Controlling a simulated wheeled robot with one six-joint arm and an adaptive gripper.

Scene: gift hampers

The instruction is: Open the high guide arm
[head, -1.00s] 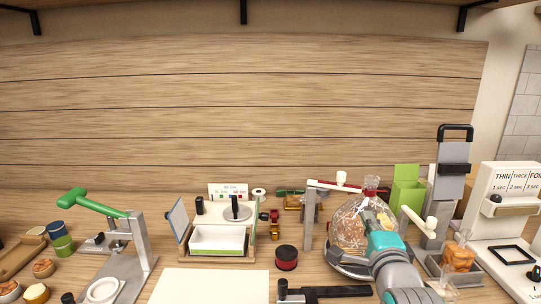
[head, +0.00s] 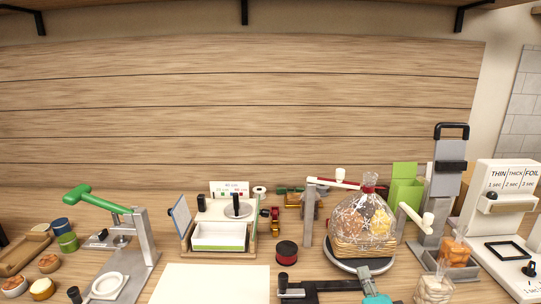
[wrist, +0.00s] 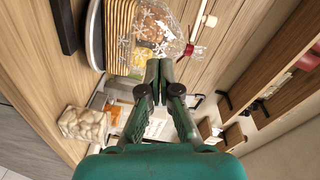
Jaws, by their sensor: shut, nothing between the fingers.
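A grey post (head: 309,214) stands left of the wrapped hamper. A pale arm (head: 325,182) with a white knob (head: 340,174) extends from its top towards the bag's red-tied neck; it appears to be the high guide arm. A second, lower pale arm (head: 411,217) with a white knob (head: 428,219) is right of the hamper. The clear-wrapped hamper (head: 345,247) sits on a round grey turntable (head: 338,264). In the wrist view my gripper (wrist: 159,66) is shut and empty, in front of the bag (wrist: 150,32).
A bag of pale sweets (head: 435,289) stands at front right, and an orange bag (head: 455,250) sits in a grey tray behind it. A black clamp bar (head: 325,287) lies in front of the turntable. A white sealing machine (head: 497,210) stands far right.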

